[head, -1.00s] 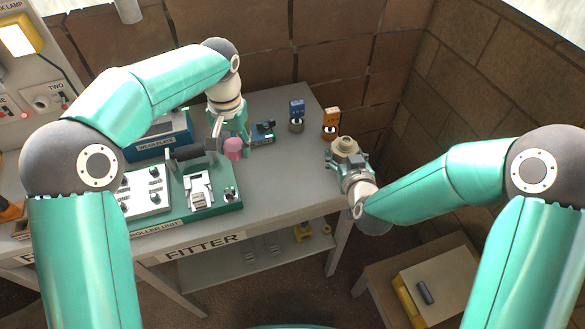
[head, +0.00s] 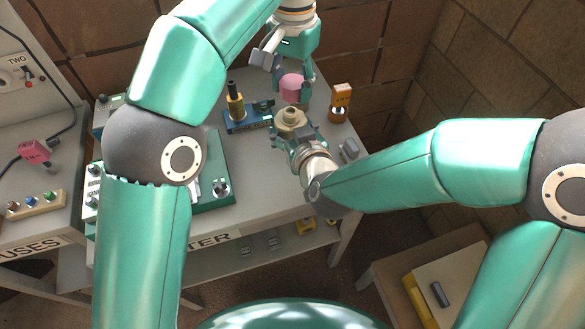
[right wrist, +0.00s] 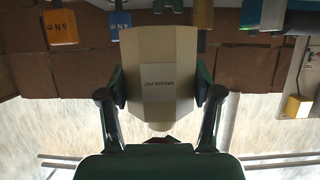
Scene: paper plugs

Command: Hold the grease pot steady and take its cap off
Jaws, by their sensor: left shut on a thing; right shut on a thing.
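The beige grease pot (head: 290,121) has a round neck on top in the head view. My left gripper (head: 292,83) is shut on a rounded pink piece, which looks like the cap (head: 292,88). The pink piece shows just beyond the pot's neck in the head view, apart from it.
An orange block (head: 341,97) stands behind on the right. A blue plate (head: 246,121) with a yellow and black post lies to the left. A small grey piece (head: 349,150) lies near the table's right edge. A green unit (head: 216,151) occupies the table further left.

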